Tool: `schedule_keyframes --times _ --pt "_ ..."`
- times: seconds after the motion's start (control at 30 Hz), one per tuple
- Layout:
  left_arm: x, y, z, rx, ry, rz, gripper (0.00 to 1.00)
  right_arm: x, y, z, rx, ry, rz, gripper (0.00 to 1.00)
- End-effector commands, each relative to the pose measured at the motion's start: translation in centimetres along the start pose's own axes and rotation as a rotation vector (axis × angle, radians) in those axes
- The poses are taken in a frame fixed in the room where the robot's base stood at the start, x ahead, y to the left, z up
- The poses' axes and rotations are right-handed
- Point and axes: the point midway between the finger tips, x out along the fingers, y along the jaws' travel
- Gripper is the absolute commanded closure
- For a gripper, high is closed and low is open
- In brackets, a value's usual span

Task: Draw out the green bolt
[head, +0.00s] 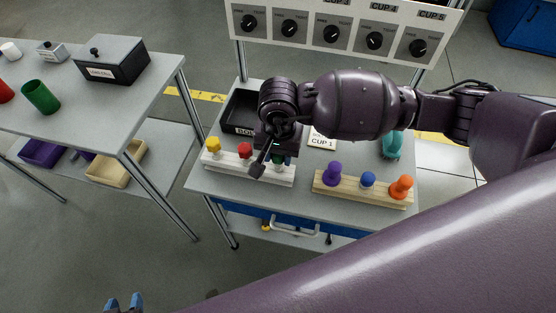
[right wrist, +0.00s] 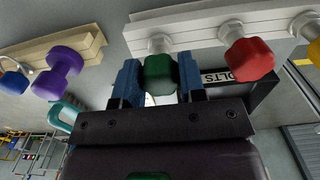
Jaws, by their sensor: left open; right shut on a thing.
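The green bolt (right wrist: 160,72) shows in the right wrist view with its head between the blue fingers of my right gripper (right wrist: 158,82), which is shut on it. A short metal part of the bolt shows between its head and the white rack (right wrist: 195,28). In the head view my right gripper (head: 271,160) comes down over the right part of the white rack (head: 230,165) and mostly hides the green bolt. My left gripper (head: 125,303) shows only its blue fingertips at the bottom left edge, apart and empty, away from the rack.
The white rack also carries a red bolt (head: 245,150) and a yellow bolt (head: 213,144). A wooden rack (head: 350,192) with purple, blue and orange bolts stands to the right. A black bin (head: 238,112) lies behind. A side table (head: 120,105) stands left.

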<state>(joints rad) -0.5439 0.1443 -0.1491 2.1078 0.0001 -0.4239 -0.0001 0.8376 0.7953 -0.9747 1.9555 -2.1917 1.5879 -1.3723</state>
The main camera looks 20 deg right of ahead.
Motion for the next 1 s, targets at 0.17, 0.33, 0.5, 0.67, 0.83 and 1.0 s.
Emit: schedule_keyframes --times 0.17,0.33,0.5,0.67,0.83,1.0 --pt "-0.1 -0.1 -0.5 0.001 0.008 -0.001 0.57 -0.7 0.0 0.0 0.0 0.002 -0.001 0.83" --pt "-0.2 -0.2 -0.8 0.004 0.013 -0.001 0.57 -1.1 0.0 -0.1 0.0 0.002 -0.001 0.83" --pt "-0.4 -0.3 -1.1 0.01 0.018 -0.001 0.57 -1.6 0.0 -0.1 0.0 0.003 -0.001 0.83" --pt "-0.5 -0.5 -1.4 0.015 0.022 -0.001 0.57 -2.1 0.0 0.0 0.0 0.002 -0.001 0.83" --pt "-0.6 -0.5 -1.8 0.015 0.027 -0.002 0.57 -2.5 0.0 0.0 0.0 0.002 -0.001 0.83" --pt "-0.7 -0.5 -2.2 0.012 0.033 -0.002 0.57 -3.0 0.0 0.0 0.0 0.002 -0.001 0.83"
